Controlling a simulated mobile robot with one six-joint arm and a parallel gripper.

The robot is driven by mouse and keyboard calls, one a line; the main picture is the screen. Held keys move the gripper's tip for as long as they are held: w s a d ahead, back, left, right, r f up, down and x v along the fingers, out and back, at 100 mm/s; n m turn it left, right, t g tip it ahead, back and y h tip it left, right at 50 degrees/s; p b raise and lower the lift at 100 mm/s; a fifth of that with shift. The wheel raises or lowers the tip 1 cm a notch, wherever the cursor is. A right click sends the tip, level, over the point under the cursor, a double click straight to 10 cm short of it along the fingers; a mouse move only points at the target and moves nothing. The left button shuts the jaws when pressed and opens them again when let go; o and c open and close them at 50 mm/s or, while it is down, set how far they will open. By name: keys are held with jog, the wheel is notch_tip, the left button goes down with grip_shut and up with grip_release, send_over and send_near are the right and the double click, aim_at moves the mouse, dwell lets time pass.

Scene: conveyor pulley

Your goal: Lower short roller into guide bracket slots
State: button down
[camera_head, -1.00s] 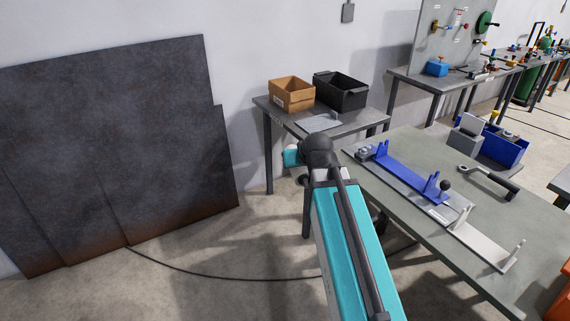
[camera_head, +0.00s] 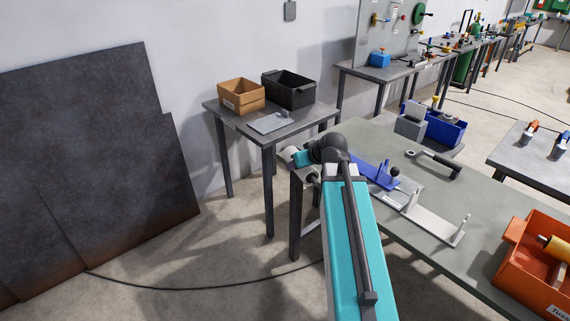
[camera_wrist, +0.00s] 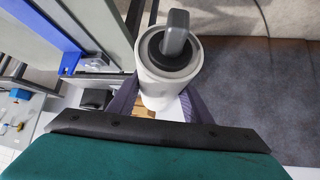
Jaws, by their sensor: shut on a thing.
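In the wrist view, my gripper (camera_wrist: 158,104) is shut around a whitish roller (camera_wrist: 153,90) with a dark end cap and a grey flat shaft end toward the camera. On the bench in the head view is a blue bracket (camera_head: 375,173), partly hidden by my arm. Beside it, a light grey bracket (camera_head: 436,225) has small uprights at its ends. Which one is the guide bracket I cannot tell. A blue bar, likely the blue bracket (camera_wrist: 45,27), shows at upper left in the wrist view, apart from the roller.
The grey-green bench (camera_head: 480,235) holds a dark-handled wrench (camera_head: 435,163). An orange bin (camera_head: 530,272) with a yellow-ended roller stands at lower right. A side table (camera_head: 300,127) carries a brown box (camera_head: 237,96) and a black crate (camera_head: 289,90). Dark panels (camera_head: 90,170) lean left.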

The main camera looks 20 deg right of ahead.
jog(key=s+d+n+p, duration=0.1)
jog(key=s+d, duration=0.3)
jog(key=d, duration=0.4)
jog(key=s+d+r+y+p, duration=0.1)
jog(key=s+d, duration=0.3)
jog(key=d, duration=0.3)
jog(key=s+d+n+p, duration=0.1)
jog(key=s+d, duration=0.4)
jog(key=d, duration=0.3)
jog(key=s+d+r+n+y+p, duration=0.1)
jog(key=s+d+r+p, duration=0.1)
jog(key=s+d, duration=1.2)
jog(key=s+r, duration=0.1)
jog(key=s, duration=0.2)
jog(key=shift+s+d+r+p, duration=0.25)
jog(key=shift+r+p, duration=0.05)
jog(key=shift+r, duration=0.05)
jog(key=shift+f, duration=0.15)
notch_tip(320, 180, down, 7)
jog(key=b, duration=0.5)
dwell(0.3)
jog(key=shift+f, duration=0.65)
dwell(1.7)
